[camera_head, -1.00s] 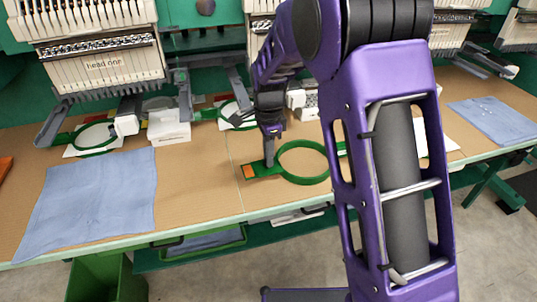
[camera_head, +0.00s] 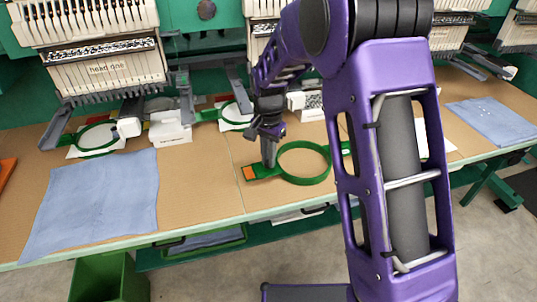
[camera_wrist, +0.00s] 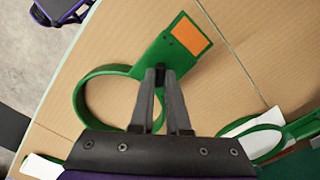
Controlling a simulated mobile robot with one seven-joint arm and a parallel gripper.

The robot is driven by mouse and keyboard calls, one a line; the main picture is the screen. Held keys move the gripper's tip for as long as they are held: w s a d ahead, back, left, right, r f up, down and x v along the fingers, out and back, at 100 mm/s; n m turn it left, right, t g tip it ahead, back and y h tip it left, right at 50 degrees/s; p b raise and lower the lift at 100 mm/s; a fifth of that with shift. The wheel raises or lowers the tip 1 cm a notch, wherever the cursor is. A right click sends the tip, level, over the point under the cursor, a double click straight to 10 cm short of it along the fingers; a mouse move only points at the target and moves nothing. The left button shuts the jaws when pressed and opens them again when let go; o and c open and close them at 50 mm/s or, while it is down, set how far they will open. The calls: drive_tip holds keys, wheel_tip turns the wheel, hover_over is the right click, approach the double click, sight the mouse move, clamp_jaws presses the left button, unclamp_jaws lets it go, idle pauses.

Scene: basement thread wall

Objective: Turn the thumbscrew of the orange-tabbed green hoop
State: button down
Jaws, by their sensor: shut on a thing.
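The green hoop (camera_head: 322,180) lies on the brown table, right of my gripper in the head view. Its tab carries an orange patch (camera_head: 250,173) at the left end. My gripper (camera_head: 268,163) points down at the neck between ring and tab. In the wrist view the hoop (camera_wrist: 80,97) lies left of the fingers and the orange patch (camera_wrist: 191,35) is above them. My gripper (camera_wrist: 159,72) is shut on a small dark piece between its fingertips, which appears to be the thumbscrew (camera_wrist: 160,68). The fingers hide most of it.
A blue cloth (camera_head: 95,205) lies on the table at left, another (camera_head: 490,120) at far right. Embroidery heads (camera_head: 105,75) stand behind, with other green hoops (camera_head: 95,140) below them. The table's front edge (camera_head: 200,228) is near.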

drive_tip(key=n+p, duration=0.1)
drive_tip(key=n, duration=0.4)
drive_tip(key=shift+n, duration=0.3)
drive_tip(key=n+p, duration=0.1)
drive_tip(key=n, duration=0.4)
drive_tip(key=n+p, duration=0.1)
drive_tip(key=n, duration=0.5)
drive_tip(key=shift+p, duration=0.3)
drive_tip(key=shift+n+p, duration=0.6)
drive_tip(key=shift+n, duration=2.1)
idle(0.9)
idle(0.5)
drive_tip(key=c, duration=0.9)
unclamp_jaws()
drive_tip(key=shift+p, duration=0.3)
